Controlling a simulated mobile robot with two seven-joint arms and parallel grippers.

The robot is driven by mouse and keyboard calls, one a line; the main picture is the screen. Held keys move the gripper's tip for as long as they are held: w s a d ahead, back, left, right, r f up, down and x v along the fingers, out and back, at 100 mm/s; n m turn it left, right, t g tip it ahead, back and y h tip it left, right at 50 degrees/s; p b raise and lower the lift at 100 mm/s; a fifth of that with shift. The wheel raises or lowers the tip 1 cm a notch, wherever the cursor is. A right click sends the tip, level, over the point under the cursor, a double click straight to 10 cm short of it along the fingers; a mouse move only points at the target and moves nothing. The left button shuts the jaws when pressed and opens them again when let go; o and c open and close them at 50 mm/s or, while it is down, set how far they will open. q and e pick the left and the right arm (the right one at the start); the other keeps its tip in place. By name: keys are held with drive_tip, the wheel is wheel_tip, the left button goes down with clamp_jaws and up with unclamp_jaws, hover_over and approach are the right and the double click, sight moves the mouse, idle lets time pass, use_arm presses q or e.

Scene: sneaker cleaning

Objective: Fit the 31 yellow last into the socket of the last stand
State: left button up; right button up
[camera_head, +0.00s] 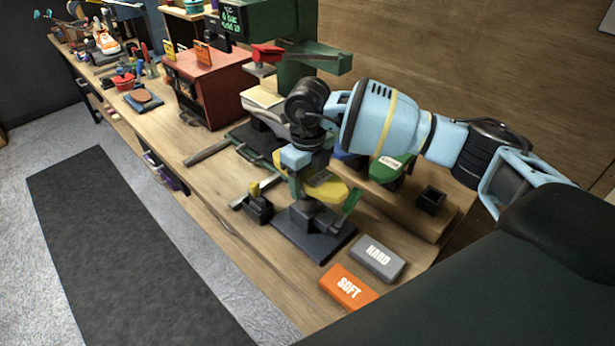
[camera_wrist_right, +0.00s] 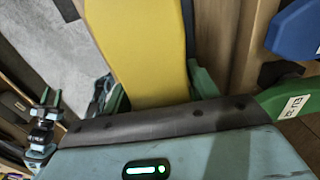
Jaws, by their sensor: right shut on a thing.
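The yellow last (camera_head: 328,190) is in my right gripper (camera_head: 307,178), low over the bench. It fills the upper middle of the right wrist view (camera_wrist_right: 148,55), between the green finger parts. The last and gripper hide the top of the stand, so I cannot tell whether the last touches the socket. The number on the last is not readable.
A green labelled last (camera_head: 393,168) lies behind my right gripper, with a blue one (camera_wrist_right: 296,30) close by. A small black clamp (camera_head: 258,207) stands left of the stand. An orange SOFT block (camera_head: 348,288) and grey HARD block (camera_head: 377,259) lie in front right.

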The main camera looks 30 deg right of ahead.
drive_tip(key=shift+f, duration=0.65)
drive_tip(key=o, duration=1.3)
drive_tip(key=shift+o, duration=0.2)
drive_tip(key=shift+f, duration=0.1)
wheel_tip(320, 180, up, 8)
drive_tip(key=shift+f, duration=0.1)
